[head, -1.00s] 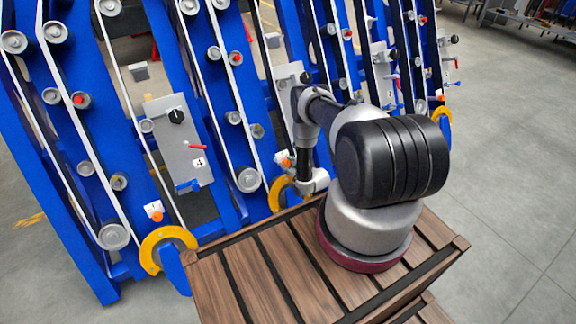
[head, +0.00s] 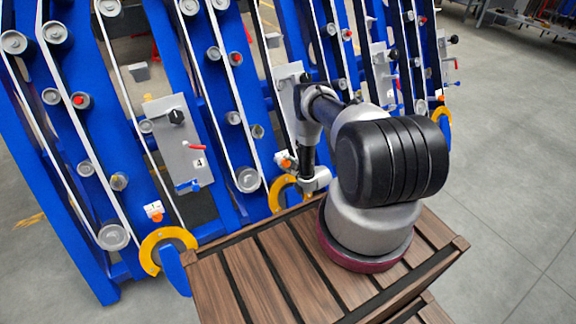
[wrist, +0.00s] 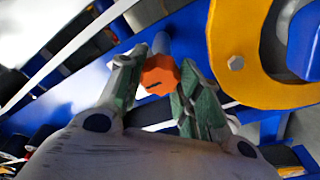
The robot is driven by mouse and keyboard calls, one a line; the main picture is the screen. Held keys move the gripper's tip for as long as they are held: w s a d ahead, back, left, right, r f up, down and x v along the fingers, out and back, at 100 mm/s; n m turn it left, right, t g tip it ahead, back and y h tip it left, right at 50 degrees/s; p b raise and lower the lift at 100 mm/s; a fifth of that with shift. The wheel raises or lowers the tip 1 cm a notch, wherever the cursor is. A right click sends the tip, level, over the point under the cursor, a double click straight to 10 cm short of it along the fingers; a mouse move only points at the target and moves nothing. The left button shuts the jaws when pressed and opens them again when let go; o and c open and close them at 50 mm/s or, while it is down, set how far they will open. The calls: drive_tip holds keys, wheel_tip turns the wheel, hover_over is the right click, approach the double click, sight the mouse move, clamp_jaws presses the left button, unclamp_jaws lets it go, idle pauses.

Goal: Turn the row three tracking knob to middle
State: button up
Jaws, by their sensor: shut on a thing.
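The orange tracking knob (wrist: 158,75) shows in the wrist view as a faceted knob with a short dark mark on its face. The mark lies nearly level, slightly tilted. My gripper (wrist: 164,64) is shut on the knob, with one greenish finger on each side. A grey shaft stands behind the knob. The knob's scale cannot be read.
A yellow curved guard (wrist: 250,90) is close to the right of my gripper, with a bolt in it. In the head view, the row marked 4 has another orange knob (head: 157,216) and a grey panel (head: 180,145). Open grey floor (head: 500,180) lies to the right.

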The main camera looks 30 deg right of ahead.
drive_tip(key=o, duration=1)
drive_tip(key=shift+o, duration=0.2)
drive_tip(key=v, duration=1.2)
